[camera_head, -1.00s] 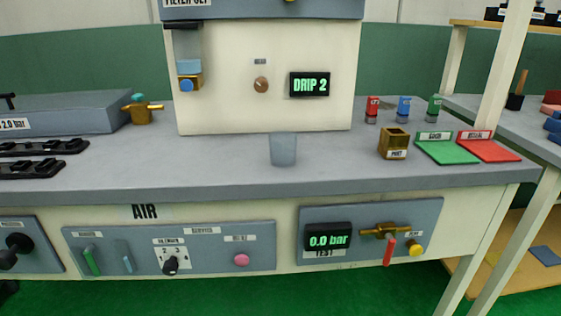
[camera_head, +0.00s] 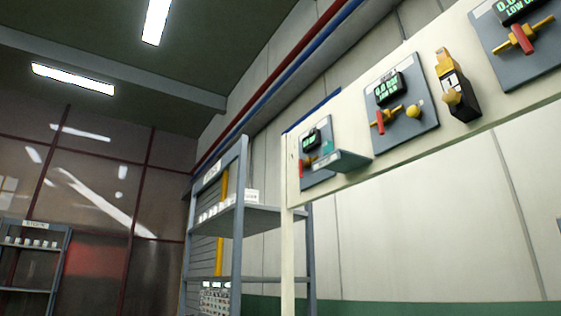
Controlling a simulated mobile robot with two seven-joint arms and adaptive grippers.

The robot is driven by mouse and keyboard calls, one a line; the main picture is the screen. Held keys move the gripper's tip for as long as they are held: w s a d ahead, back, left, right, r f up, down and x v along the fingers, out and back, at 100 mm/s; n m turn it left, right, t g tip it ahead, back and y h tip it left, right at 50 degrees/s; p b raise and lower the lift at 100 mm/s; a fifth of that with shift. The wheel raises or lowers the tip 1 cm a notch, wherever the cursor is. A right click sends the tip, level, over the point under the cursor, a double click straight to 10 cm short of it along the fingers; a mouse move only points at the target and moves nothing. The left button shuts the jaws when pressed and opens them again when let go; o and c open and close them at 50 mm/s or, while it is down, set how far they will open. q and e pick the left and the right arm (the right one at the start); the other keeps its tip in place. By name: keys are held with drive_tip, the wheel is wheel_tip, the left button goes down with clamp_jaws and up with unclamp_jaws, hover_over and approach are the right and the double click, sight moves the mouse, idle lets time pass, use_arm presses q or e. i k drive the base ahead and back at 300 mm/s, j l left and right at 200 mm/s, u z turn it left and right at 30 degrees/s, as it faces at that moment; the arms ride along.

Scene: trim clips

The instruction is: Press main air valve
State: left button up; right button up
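I cannot tell which part, if any, is the main air valve. Several grey panels with green displays and red-handled brass valves hang on a cream board on the right. The left panel (camera_head: 317,153) has a red handle (camera_head: 300,169). The middle panel (camera_head: 400,107) has a red handle (camera_head: 380,122) and a yellow knob (camera_head: 413,111); its display (camera_head: 387,88) reads low in part. The right panel (camera_head: 518,38), cut by the frame edge, has a red handle (camera_head: 522,39). Neither gripper shows.
A brass and black unit (camera_head: 456,88) sits between the middle and right panels. A small grey shelf (camera_head: 343,161) juts out by the left panel. A tall shelf rack (camera_head: 240,215) with white items stands left of the board. Red and blue pipes (camera_head: 275,80) run along the wall above.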

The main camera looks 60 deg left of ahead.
sight(300, 160)
drive_tip(key=u, duration=1.65)
drive_tip(key=j+z, duration=0.2)
drive_tip(key=z, duration=0.15)
drive_tip(key=j+z, duration=0.5)
drive_tip(key=z, duration=0.2)
drive_tip(key=j+z, duration=0.1)
drive_tip(key=j, duration=0.25)
drive_tip(key=k+j+z, duration=0.1)
drive_tip(key=j, duration=0.3)
drive_tip(key=k+j+z, duration=0.15)
drive_tip(key=j, duration=0.2)
drive_tip(key=k+j, duration=0.1)
drive_tip(key=j, duration=0.25)
drive_tip(key=k+j, duration=0.1)
drive_tip(key=j, duration=0.25)
